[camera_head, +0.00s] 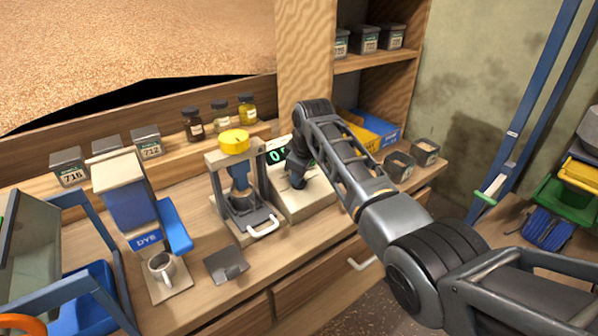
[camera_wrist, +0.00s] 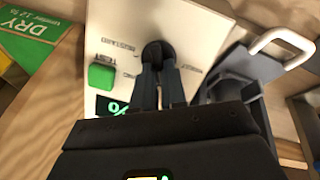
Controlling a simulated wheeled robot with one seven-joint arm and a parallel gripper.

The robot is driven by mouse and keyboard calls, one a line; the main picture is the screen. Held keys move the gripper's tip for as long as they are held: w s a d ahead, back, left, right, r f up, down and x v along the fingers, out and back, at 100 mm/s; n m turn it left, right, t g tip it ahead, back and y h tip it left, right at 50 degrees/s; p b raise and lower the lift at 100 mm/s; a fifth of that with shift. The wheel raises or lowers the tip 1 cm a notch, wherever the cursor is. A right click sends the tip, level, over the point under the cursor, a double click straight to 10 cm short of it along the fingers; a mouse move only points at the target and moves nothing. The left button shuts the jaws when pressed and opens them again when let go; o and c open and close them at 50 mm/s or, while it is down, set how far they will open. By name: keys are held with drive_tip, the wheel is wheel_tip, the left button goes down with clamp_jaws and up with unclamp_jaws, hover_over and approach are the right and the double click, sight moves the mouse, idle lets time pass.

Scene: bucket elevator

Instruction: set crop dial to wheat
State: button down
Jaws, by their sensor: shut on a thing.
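The crop dial is a round black knob (camera_wrist: 158,52) on the pale face of the meter (camera_wrist: 115,18), seen in the wrist view. Small labels ring it; one looks like MUSTARD, the others are too blurred to read surely. Which label the dial points at is hidden by the fingers. My gripper (camera_wrist: 160,80) is shut on the dial, its two dark fingers either side of it. A green TEST button (camera_wrist: 102,76) sits left of the dial. In the head view my gripper (camera_head: 298,180) is down at the meter (camera_head: 310,205), with a lit green display (camera_head: 277,155).
A press-like stand with a yellow top (camera_head: 233,141) and a white handle (camera_head: 263,229) stands close left of the meter. Small bins (camera_head: 399,165) and a blue box (camera_head: 377,128) are to the right.

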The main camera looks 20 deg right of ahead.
drive_tip(key=n, duration=0.4)
drive_tip(key=shift+s+a+t+p, duration=0.2)
drive_tip(key=shift+t+p, duration=0.1)
drive_tip(key=shift+p, duration=0.1)
drive_tip(key=n, duration=0.4)
drive_tip(key=shift+s+f+n+h+p, duration=0.15)
drive_tip(key=shift+s+n+h+p, duration=0.05)
drive_tip(key=shift+n+h+p, duration=0.1)
drive_tip(key=shift+t, duration=0.3)
drive_tip(key=c, duration=1.2)
unclamp_jaws()
drive_tip(key=shift+v, duration=3.9)
